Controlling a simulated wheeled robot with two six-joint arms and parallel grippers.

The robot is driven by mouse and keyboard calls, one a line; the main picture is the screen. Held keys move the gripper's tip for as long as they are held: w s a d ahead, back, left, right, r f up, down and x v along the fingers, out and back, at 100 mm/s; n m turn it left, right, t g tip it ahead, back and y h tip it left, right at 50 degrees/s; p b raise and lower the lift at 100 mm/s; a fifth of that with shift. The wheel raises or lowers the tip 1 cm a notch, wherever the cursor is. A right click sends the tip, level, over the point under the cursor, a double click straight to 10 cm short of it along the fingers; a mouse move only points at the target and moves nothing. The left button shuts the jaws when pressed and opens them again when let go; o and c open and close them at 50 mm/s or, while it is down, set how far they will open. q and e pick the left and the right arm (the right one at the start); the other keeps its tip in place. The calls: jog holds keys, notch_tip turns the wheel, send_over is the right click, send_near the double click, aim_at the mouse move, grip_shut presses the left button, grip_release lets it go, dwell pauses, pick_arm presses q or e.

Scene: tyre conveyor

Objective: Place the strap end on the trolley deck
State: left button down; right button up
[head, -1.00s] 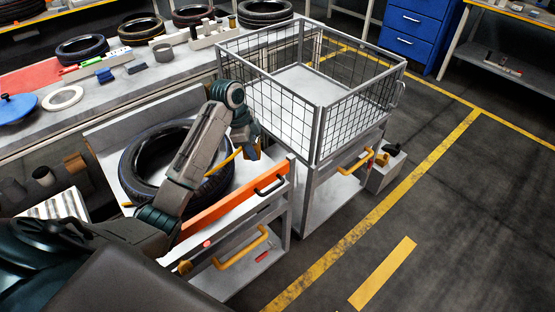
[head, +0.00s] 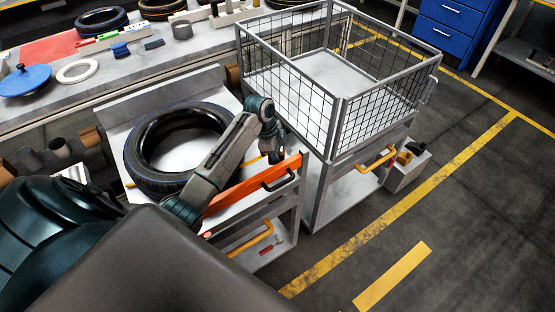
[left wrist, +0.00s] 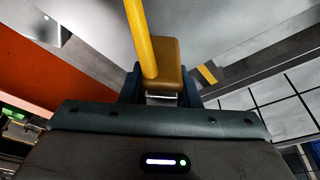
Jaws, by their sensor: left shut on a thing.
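My left gripper (head: 277,156) is at the right end of the trolley, low beside the orange side panel (head: 252,184). It is shut on the strap end, a yellow-brown block (left wrist: 167,62) between its fingers in the left wrist view. The yellow strap (left wrist: 139,36) runs up from the block there. In the head view only a short piece of strap (head: 253,160) shows beside my arm. The white trolley deck (head: 150,203) carries a black tyre (head: 143,177). My arm covers part of the deck, and contact between strap end and deck cannot be told. My right gripper is out of view.
A wire-mesh cage cart (head: 338,110) stands close to the right of the trolley. A grey workbench (head: 110,92) with tyres and small parts runs behind. The floor (head: 460,210) at right is mostly clear.

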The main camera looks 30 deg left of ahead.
pick_arm(q)
notch_tip(320, 180, down, 2)
jog(key=shift+f, duration=0.45)
jog(key=c, duration=1.1)
grip_release()
jog(key=shift+f, duration=0.1)
